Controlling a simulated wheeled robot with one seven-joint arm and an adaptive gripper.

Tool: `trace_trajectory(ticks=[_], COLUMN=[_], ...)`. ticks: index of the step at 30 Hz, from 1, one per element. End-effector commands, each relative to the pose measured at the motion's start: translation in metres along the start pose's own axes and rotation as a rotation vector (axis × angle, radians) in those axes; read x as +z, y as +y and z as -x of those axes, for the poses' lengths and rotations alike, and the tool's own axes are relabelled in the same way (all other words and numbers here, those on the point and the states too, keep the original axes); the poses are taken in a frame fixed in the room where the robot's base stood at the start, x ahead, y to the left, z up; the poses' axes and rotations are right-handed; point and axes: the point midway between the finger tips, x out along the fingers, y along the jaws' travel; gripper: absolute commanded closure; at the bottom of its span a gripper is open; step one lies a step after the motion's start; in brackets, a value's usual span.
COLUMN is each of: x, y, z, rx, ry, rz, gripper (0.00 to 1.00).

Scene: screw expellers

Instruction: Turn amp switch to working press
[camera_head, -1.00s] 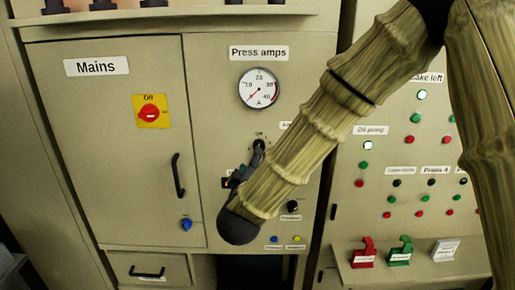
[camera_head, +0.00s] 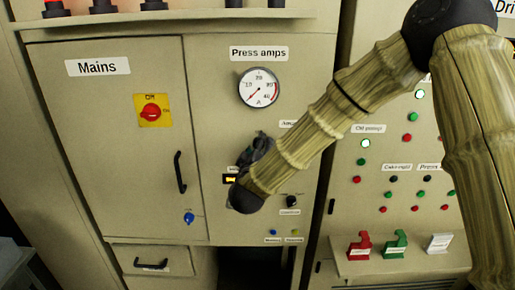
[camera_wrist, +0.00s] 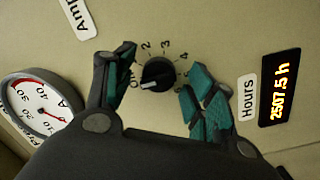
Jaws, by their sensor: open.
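The amp switch (camera_wrist: 157,75) is a round black knob with a white pointer mark, shown in the wrist view. Numbers are printed around it, with an Off mark at its left, partly beside a finger. The white mark is on the knob's lower left, nearest the Off side. My gripper (camera_wrist: 160,94) is open, with one teal-padded finger on each side of the knob. I cannot tell whether either finger touches it. In the head view my gripper (camera_head: 262,146) is in front of the panel below the gauge and hides the switch.
The Press amps gauge (camera_head: 259,88) is above my gripper. A lit hours display (camera_wrist: 280,88) is close to the right finger in the wrist view. The red mains switch (camera_head: 151,112) and a door handle (camera_head: 180,172) are to the left. Buttons and levers fill the right panel.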

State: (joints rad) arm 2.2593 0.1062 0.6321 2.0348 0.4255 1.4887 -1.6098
Motion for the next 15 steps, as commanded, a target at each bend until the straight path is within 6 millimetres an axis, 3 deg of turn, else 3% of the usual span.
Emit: trace_trajectory(ticks=[2, 9, 15], x=[0.0, -0.0002, -0.0017], y=[0.0, -0.0001, -0.0014], z=[0.0, 0.0002, 0.0006], rx=[0.0, 0.0, -0.002], ry=[0.0, 0.0, 0.001], rz=[0.0, 0.0, -0.005], gripper=[0.45, 0.89, 0.9])
